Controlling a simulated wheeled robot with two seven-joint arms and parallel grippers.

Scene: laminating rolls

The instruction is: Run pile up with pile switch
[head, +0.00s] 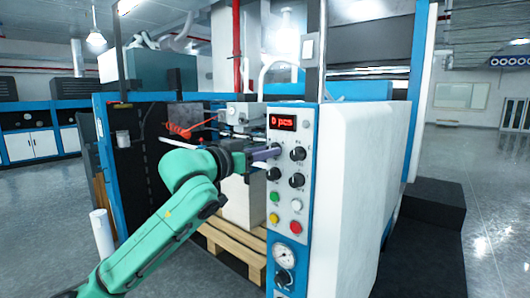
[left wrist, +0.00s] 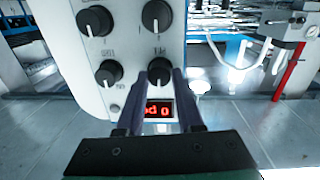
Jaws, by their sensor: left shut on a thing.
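The control panel (head: 285,220) is on the front of a blue and white machine. Its red display (head: 283,122) reads "0 pcs". Below it are several black knobs; the upper right one (head: 298,153) is uncovered. My left gripper (head: 266,154) is at the upper left knob and hides it in the head view. In the left wrist view, which shows the panel upside down, the fingers are shut around the upper left knob (left wrist: 160,68). The knob labels are too small to read. The pile (head: 240,200) looks like a white stack behind my arm, partly hidden. My right gripper is out of view.
A wooden pallet (head: 232,248) lies under the stack. A white roll (head: 102,233) stands at left. Grey floor is clear at far right.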

